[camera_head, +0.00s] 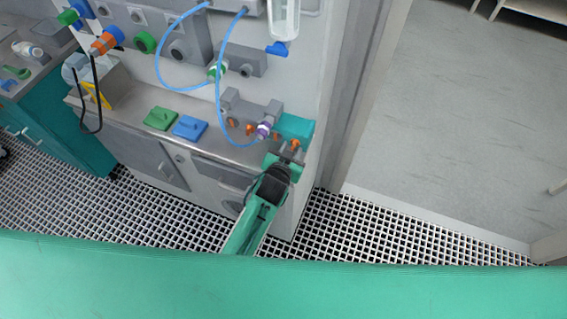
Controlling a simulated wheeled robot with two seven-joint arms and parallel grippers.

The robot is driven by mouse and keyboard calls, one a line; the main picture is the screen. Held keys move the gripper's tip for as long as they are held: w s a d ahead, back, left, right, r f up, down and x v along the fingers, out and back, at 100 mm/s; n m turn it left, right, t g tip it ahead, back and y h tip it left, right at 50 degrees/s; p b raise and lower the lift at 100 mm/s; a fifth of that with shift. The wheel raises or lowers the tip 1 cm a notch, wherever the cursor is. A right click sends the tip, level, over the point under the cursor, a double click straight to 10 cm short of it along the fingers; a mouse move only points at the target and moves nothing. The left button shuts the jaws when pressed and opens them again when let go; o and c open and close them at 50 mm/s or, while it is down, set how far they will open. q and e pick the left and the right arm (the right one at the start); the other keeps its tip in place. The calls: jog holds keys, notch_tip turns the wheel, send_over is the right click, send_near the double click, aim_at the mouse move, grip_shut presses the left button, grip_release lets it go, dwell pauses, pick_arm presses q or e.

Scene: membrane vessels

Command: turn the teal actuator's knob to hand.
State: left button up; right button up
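The teal actuator (296,125) is a small box at the right end of the grey bench top, below the white panel. A small orange part (295,144) shows just in front of it, between the box and my gripper; I cannot tell for sure that it is the knob. My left gripper (286,153) is close in front of the actuator, and its fingers reach up to this part. The fingers are small here, so I cannot tell whether they are open, shut or touching it. My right gripper is not in view.
A grey valve block with orange parts and a purple-and-white fitting (264,129) stands just left of the actuator. A blue hose (219,92) loops down to it. A green pad (160,118) and a blue pad (189,128) lie further left. Open floor (450,120) lies right.

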pick_arm(q)
jog(key=b+v, duration=0.2)
jog(key=v, duration=1)
jog(key=shift+s, duration=0.3)
jog(key=shift+a+r, duration=0.1)
jog(key=s+a+f+g, duration=0.2)
jog(key=s+f, duration=0.1)
jog(key=f, duration=0.8)
jog(key=s+a+f+g+y, duration=0.15)
jog(key=s+f, duration=0.25)
jog(key=f, duration=0.6)
jog(key=s+a+f+g+h, duration=0.1)
jog(key=s+a+f+g, duration=0.2)
jog(key=f, duration=0.8)
jog(key=s+a+f+g+y, duration=0.1)
jog(key=s+a+f+g, duration=0.1)
jog(key=s+a+f, duration=0.3)
jog(key=s+a+f+n+g, duration=0.1)
jog(key=s+a+f, duration=0.4)
jog(key=s, duration=0.9)
jog(key=s+a+f+n+g+y, duration=0.1)
jog(key=s+a+f+g, duration=0.1)
jog(key=s+a+f, duration=0.3)
jog(key=s+f, duration=0.4)
jog(key=s, duration=0.1)
jog(key=shift+a+f+g+y, duration=0.3)
jog(key=shift+f+g+y, duration=0.05)
